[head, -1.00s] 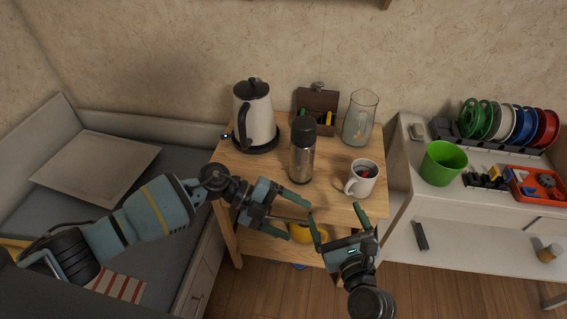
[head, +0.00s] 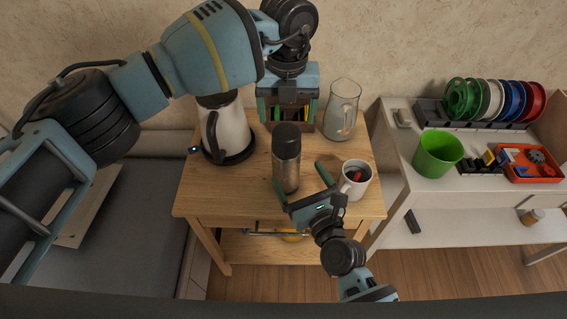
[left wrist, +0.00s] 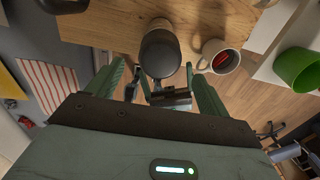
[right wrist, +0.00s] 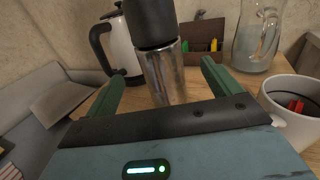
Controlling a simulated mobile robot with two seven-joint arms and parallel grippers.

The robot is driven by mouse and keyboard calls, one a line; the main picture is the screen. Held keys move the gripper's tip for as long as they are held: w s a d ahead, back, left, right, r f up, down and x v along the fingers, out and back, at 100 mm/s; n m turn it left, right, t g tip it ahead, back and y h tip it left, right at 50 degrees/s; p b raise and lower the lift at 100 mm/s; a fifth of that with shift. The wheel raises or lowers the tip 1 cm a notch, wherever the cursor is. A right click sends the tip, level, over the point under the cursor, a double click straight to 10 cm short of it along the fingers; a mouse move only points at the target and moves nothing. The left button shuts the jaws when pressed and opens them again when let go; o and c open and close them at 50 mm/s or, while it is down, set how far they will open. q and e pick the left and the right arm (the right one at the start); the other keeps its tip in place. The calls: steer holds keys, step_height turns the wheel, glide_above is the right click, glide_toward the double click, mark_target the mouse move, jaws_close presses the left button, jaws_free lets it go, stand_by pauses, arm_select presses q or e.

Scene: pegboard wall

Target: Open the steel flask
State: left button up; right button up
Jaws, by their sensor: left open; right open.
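The steel flask (head: 287,172) stands upright on the small wooden table, with its dark lid (head: 286,139) on top. My left gripper (head: 288,112) is open, high above the table and pointing down. In the left wrist view the lid (left wrist: 160,52) appears from above, between the spread fingers; I cannot tell the height gap. My right gripper (head: 303,182) is open at the front of the flask, low beside the steel body. In the right wrist view the steel body (right wrist: 165,75) stands between and beyond its fingertips, and no grip shows.
A white kettle (head: 228,130) stands left of the flask on the table (head: 215,195). A mug (head: 355,182) is close right of my right gripper. A glass pitcher (head: 341,112) and a wooden box (right wrist: 204,38) are behind. A white shelf with a green cup (head: 437,154) is at the right.

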mark_target(287, 156)
steer(key=shift+x, duration=3.9)
